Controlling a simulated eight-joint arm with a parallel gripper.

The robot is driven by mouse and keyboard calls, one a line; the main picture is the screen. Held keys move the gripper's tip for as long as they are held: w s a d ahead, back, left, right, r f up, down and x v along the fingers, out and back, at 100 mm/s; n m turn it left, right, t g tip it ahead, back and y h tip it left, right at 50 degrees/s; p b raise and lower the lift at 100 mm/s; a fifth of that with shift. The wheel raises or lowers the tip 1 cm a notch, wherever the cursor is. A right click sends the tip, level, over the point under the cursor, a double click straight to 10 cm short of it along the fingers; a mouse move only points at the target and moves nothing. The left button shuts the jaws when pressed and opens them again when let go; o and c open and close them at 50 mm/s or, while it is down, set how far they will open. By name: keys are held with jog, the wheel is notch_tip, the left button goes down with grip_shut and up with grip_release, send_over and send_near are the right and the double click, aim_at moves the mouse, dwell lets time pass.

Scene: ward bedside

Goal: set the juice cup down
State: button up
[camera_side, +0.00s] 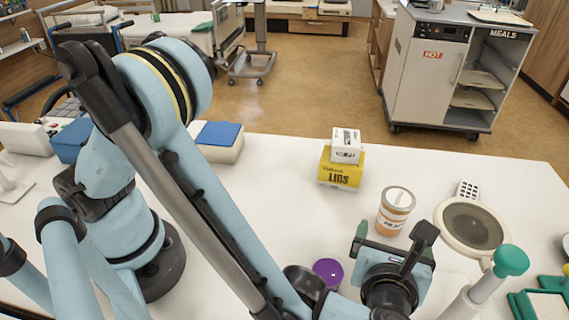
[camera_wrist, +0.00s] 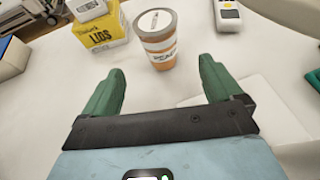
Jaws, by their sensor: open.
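A cup with white and orange bands and a pale lid (camera_side: 396,210) stands upright on the white table; its label is too small to read. I take it as the juice cup. It also shows at the top of the wrist view (camera_wrist: 156,42), ahead of my fingertips. My gripper (camera_side: 392,240) is just in front of the cup in the side view. In the wrist view my gripper (camera_wrist: 161,72) has its green fingers spread wide, with only bare table between them. The cup is beyond the fingers and appears apart from them.
A yellow LIDS box (camera_side: 341,172) with a white box (camera_side: 346,143) on top stands behind the cup, to the left. A round dish-like object (camera_side: 446,232) and a keypad device (camera_side: 467,190) are to the right. A purple disc (camera_side: 328,270) is beside my arm. Bare table lies around the cup.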

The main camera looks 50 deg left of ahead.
jog(key=shift+s+d, duration=0.2)
jog(key=shift+s, duration=0.1)
jog(key=shift+a+r, duration=0.1)
jog(key=w+a+r+n+g+h, duration=0.1)
jog(key=a+r+n+g, duration=0.2)
jog(key=a+n, duration=0.35)
jog(key=w+a+r+n+g+h, duration=0.2)
jog(key=a+n, duration=0.3)
jog(key=a, duration=0.3)
jog(key=s+a+r+n+h, duration=0.1)
jog(key=s+a+n, duration=0.3)
jog(key=n, duration=0.5)
jog(key=s+a+r+n+h, duration=0.2)
jog(key=s+a+n+h, duration=0.1)
jog(key=a+n, duration=0.4)
jog(key=shift+s+a+n+t, duration=0.3)
jog(key=shift+s+n, duration=0.1)
jog(key=shift+n, duration=0.65)
